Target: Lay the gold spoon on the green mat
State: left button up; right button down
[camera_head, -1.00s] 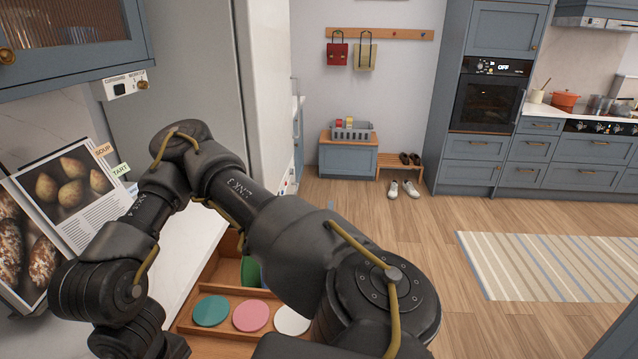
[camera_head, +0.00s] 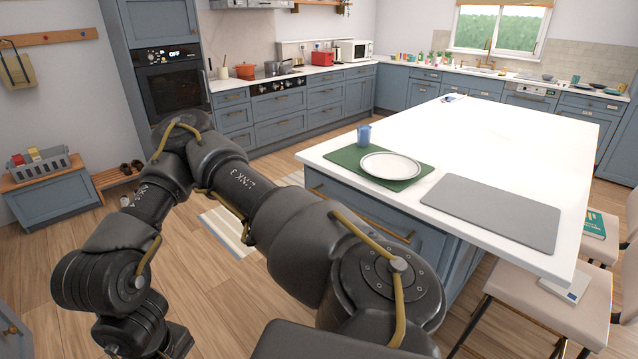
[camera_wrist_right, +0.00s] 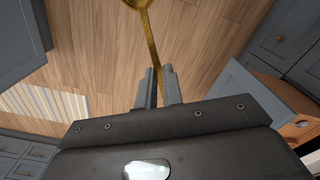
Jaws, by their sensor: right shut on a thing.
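The gold spoon (camera_wrist_right: 151,38) is held by its handle between the fingers of my right gripper (camera_wrist_right: 159,78), which is shut on it. The bowl is at the top edge of the right wrist view, partly cut off, with wooden floor behind it. The green mat (camera_head: 345,157) lies on the white island top in the head view, far from the gripper. The spoon is not visible in the head view. My left gripper is not in view.
A grey mat (camera_head: 492,210) lies beside the green mat on the white island (camera_head: 480,135). Stools (camera_head: 545,310) stand along the island's near right side. Open wooden floor (camera_head: 225,300) lies between my arm and the island.

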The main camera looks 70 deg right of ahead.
aim_at(356, 154)
jog(key=z, duration=1.7)
jog(key=i, duration=1.2)
jog(key=z, duration=0.75)
